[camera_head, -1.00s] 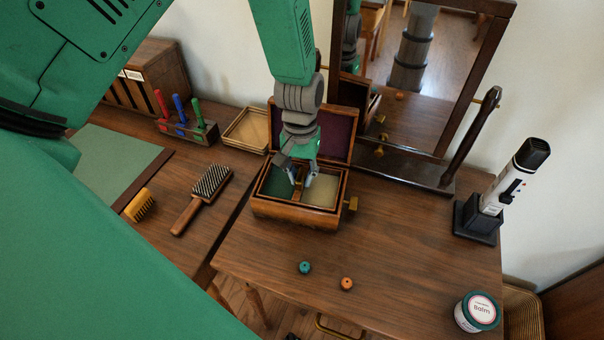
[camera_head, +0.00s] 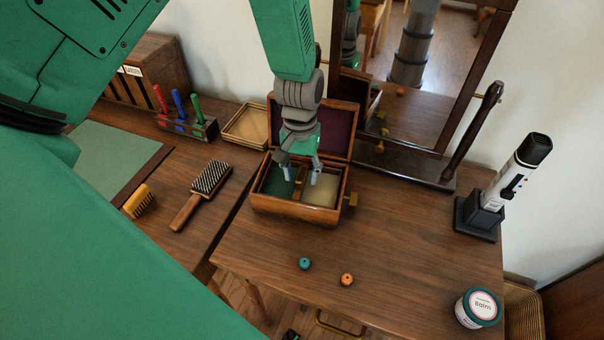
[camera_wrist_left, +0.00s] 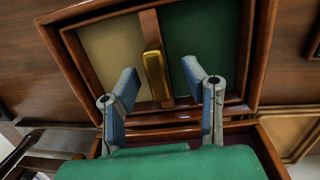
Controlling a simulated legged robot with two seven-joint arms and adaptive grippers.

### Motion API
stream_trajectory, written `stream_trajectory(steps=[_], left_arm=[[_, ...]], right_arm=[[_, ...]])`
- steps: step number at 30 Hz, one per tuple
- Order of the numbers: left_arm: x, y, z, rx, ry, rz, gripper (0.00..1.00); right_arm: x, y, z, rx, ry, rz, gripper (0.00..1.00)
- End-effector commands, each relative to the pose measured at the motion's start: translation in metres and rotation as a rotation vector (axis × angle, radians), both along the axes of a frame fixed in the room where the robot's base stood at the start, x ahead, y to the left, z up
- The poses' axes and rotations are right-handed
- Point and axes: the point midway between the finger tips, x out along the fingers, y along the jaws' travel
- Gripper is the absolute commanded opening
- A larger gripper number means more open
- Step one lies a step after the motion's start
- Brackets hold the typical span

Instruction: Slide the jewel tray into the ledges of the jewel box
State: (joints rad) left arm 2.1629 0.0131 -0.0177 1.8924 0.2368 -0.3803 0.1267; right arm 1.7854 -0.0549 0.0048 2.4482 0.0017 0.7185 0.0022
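The jewel box (camera_head: 290,208) is a brown wooden box with its purple-lined lid (camera_head: 338,133) raised. The jewel tray (camera_head: 321,191) lies inside the box walls, with a green and a cream compartment. Its divider carries a brass handle (camera_wrist_left: 155,75). My left gripper (camera_head: 302,176) is open above the tray. In the left wrist view, the left gripper (camera_wrist_left: 159,72) has one finger on each side of the handle, with gaps. The ledges are hidden, so the tray's seating on them cannot be told. My right gripper is not in view.
A mirror (camera_head: 420,90) stands behind the box. A teal bead (camera_head: 305,263) and an orange bead (camera_head: 347,279) lie in front. A hairbrush (camera_head: 203,192) and woven tray (camera_head: 247,127) are to the left. A balm jar (camera_head: 478,308) is at the right.

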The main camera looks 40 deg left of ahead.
Motion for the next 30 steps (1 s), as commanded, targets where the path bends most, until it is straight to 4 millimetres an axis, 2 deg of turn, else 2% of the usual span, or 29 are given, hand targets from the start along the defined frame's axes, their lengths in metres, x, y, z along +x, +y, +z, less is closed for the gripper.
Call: stream_trajectory(steps=[9, 15, 21, 30], left_arm=[[0.009, 0.005, 0.064, 0.001, -0.007, 0.0, 0.39], [0.012, 0.008, 0.097, 0.0, -0.003, 0.0, 0.39], [0.013, 0.009, 0.11, 0.0, -0.001, 0.0, 0.39], [0.013, 0.01, 0.111, 0.0, -0.001, 0.0, 0.39]], right_arm=[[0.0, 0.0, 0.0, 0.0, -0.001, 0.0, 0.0], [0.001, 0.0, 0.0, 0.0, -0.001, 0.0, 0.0], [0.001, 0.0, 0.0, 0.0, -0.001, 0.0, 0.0], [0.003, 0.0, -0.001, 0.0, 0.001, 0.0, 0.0]])
